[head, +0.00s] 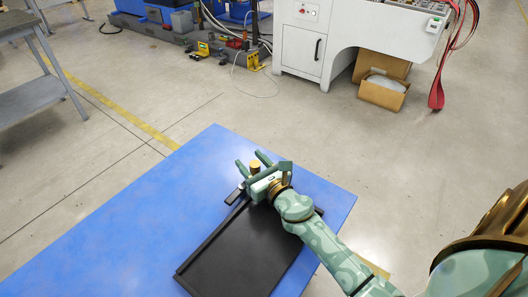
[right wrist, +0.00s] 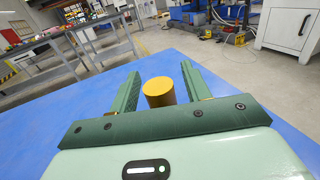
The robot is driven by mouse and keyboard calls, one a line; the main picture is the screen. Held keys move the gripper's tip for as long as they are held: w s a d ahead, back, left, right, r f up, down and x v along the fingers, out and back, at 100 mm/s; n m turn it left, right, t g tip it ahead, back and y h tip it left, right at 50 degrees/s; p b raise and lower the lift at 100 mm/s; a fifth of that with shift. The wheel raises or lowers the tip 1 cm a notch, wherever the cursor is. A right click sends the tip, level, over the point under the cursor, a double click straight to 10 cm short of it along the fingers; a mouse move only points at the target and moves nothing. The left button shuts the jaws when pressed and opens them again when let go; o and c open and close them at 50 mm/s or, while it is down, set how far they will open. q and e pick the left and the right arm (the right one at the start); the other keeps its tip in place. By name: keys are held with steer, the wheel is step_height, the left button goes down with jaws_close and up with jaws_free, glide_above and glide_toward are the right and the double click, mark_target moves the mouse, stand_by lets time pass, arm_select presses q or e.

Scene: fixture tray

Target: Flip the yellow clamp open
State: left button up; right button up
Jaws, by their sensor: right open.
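A yellow-gold cylinder (head: 255,168), the only yellow part of a clamp that I can make out, stands at the far end of the black fixture tray (head: 240,255). It also shows in the right wrist view (right wrist: 158,93), between the two green fingers. My right gripper (head: 251,163) is open, with one finger on each side of the cylinder. In the right wrist view, my right gripper (right wrist: 160,70) shows gaps beside the cylinder; contact cannot be told. The clamp's base and lever are hidden by the gripper. My left gripper is not in view.
The tray lies on a blue table (head: 130,235), whose left part is clear. A small black part (head: 236,193) sits at the tray's far left corner. A grey bench (head: 40,95), a white machine (head: 310,40) and cardboard boxes (head: 382,92) stand away on the floor.

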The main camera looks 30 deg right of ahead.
steer(key=s, duration=0.2)
steer(key=s+b, duration=0.1)
steer(key=s, duration=0.5)
steer(key=shift+s+f, duration=0.15)
steer(key=shift+f, duration=0.1)
steer(key=s+b, duration=0.3)
steer(key=s, duration=0.3)
steer(key=shift+s, duration=0.3)
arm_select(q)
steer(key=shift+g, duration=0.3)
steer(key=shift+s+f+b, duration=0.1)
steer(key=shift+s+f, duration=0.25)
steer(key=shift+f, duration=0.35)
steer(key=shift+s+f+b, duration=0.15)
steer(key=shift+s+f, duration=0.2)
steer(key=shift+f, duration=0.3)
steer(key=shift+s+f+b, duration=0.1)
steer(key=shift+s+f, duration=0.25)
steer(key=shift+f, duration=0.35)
arm_select(e)
steer(key=shift+s+r, duration=0.25)
steer(key=shift+s, duration=0.25)
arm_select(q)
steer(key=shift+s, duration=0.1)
arm_select(e)
steer(key=shift+d, duration=0.1)
